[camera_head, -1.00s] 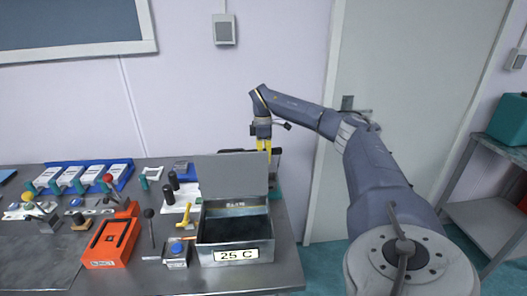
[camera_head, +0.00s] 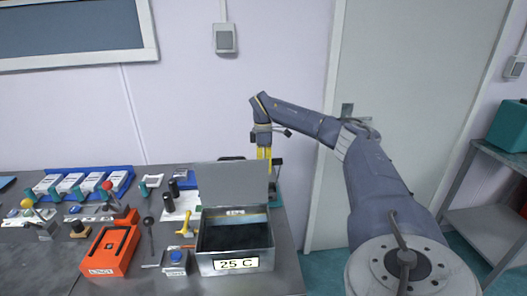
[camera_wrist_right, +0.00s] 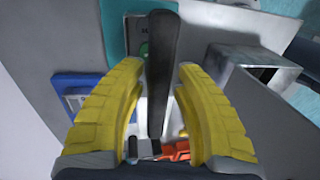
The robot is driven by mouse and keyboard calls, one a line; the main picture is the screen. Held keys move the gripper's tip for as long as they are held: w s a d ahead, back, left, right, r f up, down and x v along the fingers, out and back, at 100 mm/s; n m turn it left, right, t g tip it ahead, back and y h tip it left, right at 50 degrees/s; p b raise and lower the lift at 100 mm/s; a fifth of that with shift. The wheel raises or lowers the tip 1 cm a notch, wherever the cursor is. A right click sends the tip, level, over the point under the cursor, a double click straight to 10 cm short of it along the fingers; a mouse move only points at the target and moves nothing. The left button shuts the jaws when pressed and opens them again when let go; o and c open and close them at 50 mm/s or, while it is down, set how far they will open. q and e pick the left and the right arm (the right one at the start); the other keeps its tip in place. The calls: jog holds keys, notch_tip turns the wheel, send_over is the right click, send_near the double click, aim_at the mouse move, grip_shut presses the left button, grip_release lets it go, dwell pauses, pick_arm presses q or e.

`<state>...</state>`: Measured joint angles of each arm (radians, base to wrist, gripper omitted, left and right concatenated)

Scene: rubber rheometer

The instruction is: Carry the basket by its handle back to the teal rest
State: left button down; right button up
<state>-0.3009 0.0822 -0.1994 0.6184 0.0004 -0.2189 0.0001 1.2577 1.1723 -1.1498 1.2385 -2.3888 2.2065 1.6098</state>
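The basket's dark handle (camera_wrist_right: 161,75) stands between the yellow fingers of my right gripper (camera_wrist_right: 162,68) in the right wrist view. The fingertips flank it closely and look shut on it; the exact contact is hard to see. The basket's body cannot be made out. In the head view my right gripper (camera_head: 264,156) points down behind the raised lid of the grey box. The teal rest (camera_head: 276,198) shows partly beside that box, and a teal plate (camera_wrist_right: 113,28) shows near the handle in the wrist view. My left gripper is not in view.
The open grey box (camera_head: 236,264) marked 25 C, with its raised lid (camera_head: 233,184), stands in front of the gripper. A door is behind my right arm.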

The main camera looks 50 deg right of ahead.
notch_tip(320, 180, up, 12)
jog(key=w+d, duration=0.1)
jog(key=shift+w+d+f, duration=0.15)
jog(key=shift+w+f, duration=0.05)
dwell(0.4)
dwell(0.4)
